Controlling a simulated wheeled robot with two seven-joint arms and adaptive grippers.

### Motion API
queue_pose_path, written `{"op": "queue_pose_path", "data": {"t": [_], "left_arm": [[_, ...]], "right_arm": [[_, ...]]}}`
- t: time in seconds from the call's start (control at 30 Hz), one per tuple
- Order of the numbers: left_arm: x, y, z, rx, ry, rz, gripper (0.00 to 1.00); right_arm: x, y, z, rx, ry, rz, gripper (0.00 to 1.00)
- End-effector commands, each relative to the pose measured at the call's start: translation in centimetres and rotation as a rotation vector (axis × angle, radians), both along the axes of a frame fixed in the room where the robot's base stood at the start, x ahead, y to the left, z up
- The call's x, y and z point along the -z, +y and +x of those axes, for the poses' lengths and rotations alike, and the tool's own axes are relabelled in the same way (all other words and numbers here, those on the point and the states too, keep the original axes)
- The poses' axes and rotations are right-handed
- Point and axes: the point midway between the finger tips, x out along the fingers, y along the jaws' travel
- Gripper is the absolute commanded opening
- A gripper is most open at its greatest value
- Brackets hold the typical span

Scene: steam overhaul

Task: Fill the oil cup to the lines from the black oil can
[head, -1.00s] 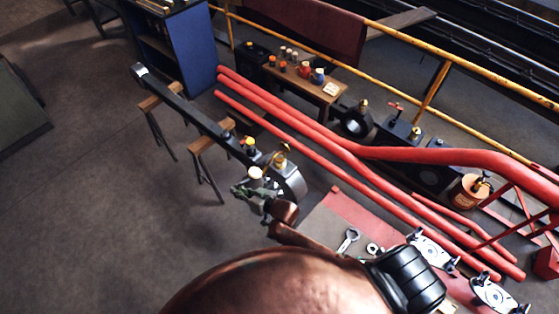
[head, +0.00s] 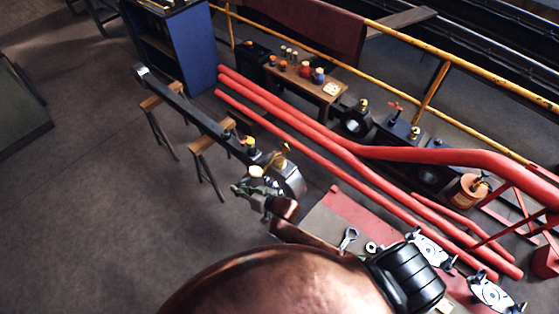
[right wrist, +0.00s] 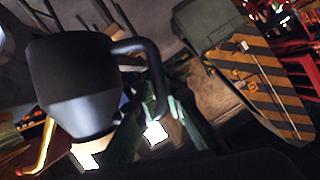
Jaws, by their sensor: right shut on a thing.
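The black oil can (right wrist: 80,85) fills the left of the right wrist view, with its dark loop handle (right wrist: 145,55) toward my fingers. My right gripper (right wrist: 145,120) is shut on the can, which looks tilted in that view. In the head view my right gripper (head: 252,191) is beside the near end of a long dark rod (head: 185,104). Brass fittings (head: 281,158) show at that end. I cannot tell for sure which is the oil cup, and its lines and oil level are too small to see. My left gripper is not in view.
Wooden trestles (head: 205,142) support the rod. Long red pipes (head: 320,140) run just behind it. A small table (head: 325,95) with jars stands at the back. The floor at left is clear.

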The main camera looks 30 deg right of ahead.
Motion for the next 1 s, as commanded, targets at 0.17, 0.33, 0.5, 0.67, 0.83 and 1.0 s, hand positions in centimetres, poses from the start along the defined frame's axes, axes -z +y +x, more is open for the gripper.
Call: {"op": "queue_pose_path", "data": {"t": [0.17,0.33,0.5,0.67,0.83,1.0], "left_arm": [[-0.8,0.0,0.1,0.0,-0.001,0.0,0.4],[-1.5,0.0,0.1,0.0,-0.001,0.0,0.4],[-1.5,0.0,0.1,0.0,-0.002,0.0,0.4],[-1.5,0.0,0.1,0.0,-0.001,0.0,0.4],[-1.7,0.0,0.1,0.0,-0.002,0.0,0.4],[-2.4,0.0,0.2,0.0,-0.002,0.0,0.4]], "right_arm": [[-0.9,0.0,0.1,-0.001,0.001,0.017,0.0],[-1.5,-0.1,0.1,-0.001,0.011,0.04,0.0],[-1.4,-0.1,0.1,-0.001,0.013,0.046,0.0],[-1.4,-0.1,0.1,-0.001,0.013,0.046,0.0],[-1.6,-0.1,0.1,-0.001,0.014,0.049,0.0],[-2.3,-0.2,0.2,-0.001,0.022,0.069,0.0]]}}
